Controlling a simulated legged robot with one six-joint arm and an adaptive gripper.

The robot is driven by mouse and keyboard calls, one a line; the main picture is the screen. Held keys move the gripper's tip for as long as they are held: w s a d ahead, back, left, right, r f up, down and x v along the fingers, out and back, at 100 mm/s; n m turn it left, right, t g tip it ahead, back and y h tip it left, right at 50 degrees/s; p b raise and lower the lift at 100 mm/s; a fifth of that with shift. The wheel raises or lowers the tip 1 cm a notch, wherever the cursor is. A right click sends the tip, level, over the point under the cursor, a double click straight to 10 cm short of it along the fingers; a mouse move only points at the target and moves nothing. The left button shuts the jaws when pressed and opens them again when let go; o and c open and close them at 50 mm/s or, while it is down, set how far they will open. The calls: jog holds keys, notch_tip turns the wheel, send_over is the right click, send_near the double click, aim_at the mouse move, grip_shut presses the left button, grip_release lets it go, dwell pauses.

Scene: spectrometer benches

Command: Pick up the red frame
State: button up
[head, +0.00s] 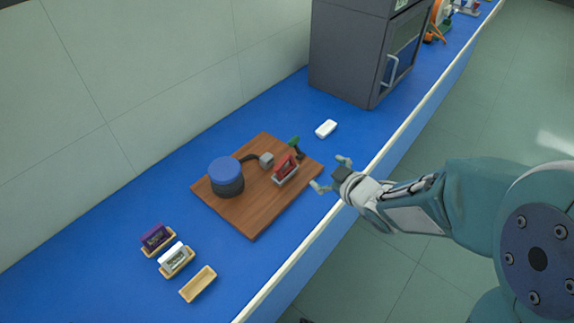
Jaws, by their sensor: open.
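The red frame (287,165) stands upright in a small light grey holder (286,177) on the right part of a brown wooden board (252,222). My gripper (329,174) is open and empty. In the picture it is just right of the red frame, near the board's right corner and the bench's front edge. Its fingers are spread to either side and appear apart from the frame. The lower part of the frame is hidden inside the holder.
A blue-topped cylinder (227,176) and a green-handled part (295,144) stand on the board. Purple (155,236) and white (173,256) frames sit in tan holders; another tan holder (198,284) is empty. A white block (326,128) and grey cabinet (345,60) stand behind.

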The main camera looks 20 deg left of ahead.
aim_at(285, 165)
jog(key=shift+n+g+y, duration=0.7)
jog(key=shift+g+y, duration=0.1)
jog(key=a+f, duration=0.1)
jog(key=a, duration=0.1)
jog(key=a+f, duration=0.1)
jog(key=a, duration=0.2)
jog(key=a+f, duration=0.1)
jog(key=a, duration=0.1)
jog(key=shift+w+a+f, duration=0.1)
jog(key=shift+a+f, duration=0.1)
jog(key=shift+x, duration=2.95)
jog(key=c, duration=1)
